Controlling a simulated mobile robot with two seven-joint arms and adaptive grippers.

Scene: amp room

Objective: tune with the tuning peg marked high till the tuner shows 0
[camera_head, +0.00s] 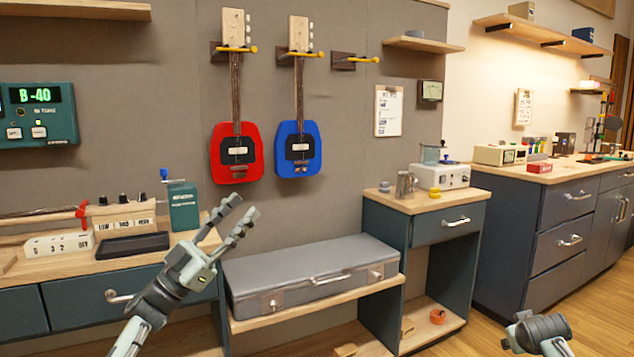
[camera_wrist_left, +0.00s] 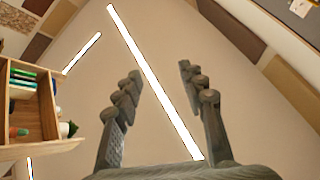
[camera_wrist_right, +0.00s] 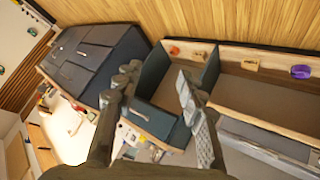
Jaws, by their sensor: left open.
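The tuner (camera_head: 38,113) hangs on the wall at the far left of the head view, its green display reading B -40. Below it on the workbench, a wooden block (camera_head: 125,221) carries three small pegs with labels that seem to read low, mid and high. The right-hand peg (camera_head: 143,197) appears to be the one marked high. My left gripper (camera_head: 241,208) is open and empty, raised in front of the wall, right of the block and apart from it. My right gripper (camera_wrist_right: 158,76) is open and empty, low at the right, far from the block.
A dark green box with a crank (camera_head: 184,205) stands right of the pegs. A dark tray (camera_head: 132,246) and a white labelled block (camera_head: 59,244) lie in front. A grey case (camera_head: 310,272) rests on a lower shelf; red (camera_head: 236,155) and blue (camera_head: 297,150) instruments hang above.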

